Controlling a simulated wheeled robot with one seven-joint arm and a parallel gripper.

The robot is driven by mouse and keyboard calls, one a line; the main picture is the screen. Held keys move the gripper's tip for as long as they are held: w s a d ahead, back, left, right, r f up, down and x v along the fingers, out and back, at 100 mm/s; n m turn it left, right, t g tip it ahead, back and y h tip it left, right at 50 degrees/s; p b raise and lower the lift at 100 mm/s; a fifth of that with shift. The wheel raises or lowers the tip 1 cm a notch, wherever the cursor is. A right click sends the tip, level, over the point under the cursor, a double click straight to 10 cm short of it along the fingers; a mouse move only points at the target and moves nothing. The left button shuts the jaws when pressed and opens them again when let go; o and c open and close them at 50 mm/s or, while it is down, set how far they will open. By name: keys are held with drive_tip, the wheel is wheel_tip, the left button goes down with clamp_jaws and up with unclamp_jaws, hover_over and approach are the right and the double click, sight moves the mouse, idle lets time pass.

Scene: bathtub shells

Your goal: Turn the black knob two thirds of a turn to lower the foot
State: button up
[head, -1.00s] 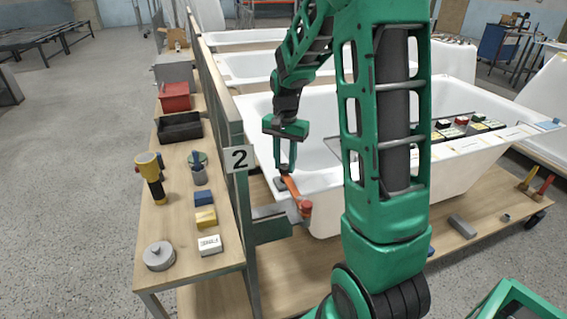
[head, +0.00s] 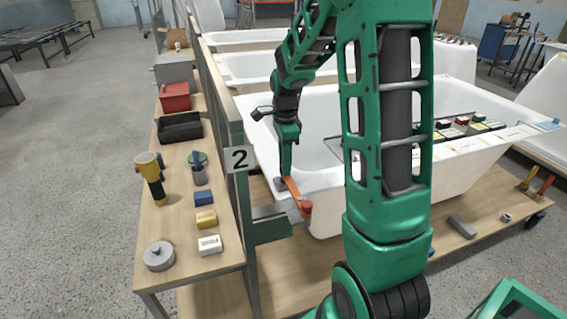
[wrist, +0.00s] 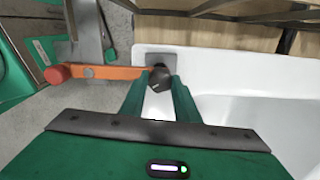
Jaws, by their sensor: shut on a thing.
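The black knob (wrist: 161,77) sits by a grey plate at the corner of the white tub in the wrist view, with a small pale mark on it. My gripper (wrist: 160,88) has its two green fingers on either side of the knob and is shut on it. In the head view my gripper (head: 285,172) points down at the near left corner of the tub (head: 325,182), where the knob is hidden. The foot cannot be made out.
An orange lever (wrist: 112,72) with a red end lies right beside the knob; it also shows in the head view (head: 291,188). A grey bracket (head: 270,212) is below it. A narrow bench (head: 175,225) with boxes and tools stands left of the post marked 2.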

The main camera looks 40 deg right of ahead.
drive_tip(key=shift+w+r+m, duration=0.15)
drive_tip(key=shift+w+m, duration=0.05)
drive_tip(key=shift+m, duration=0.7)
drive_tip(key=o, duration=1)
drive_tip(key=shift+o, duration=0.2)
drive_tip(key=shift+s, duration=0.1)
wheel_tip(320, 180, up, 11)
drive_tip(key=shift+f, duration=0.2)
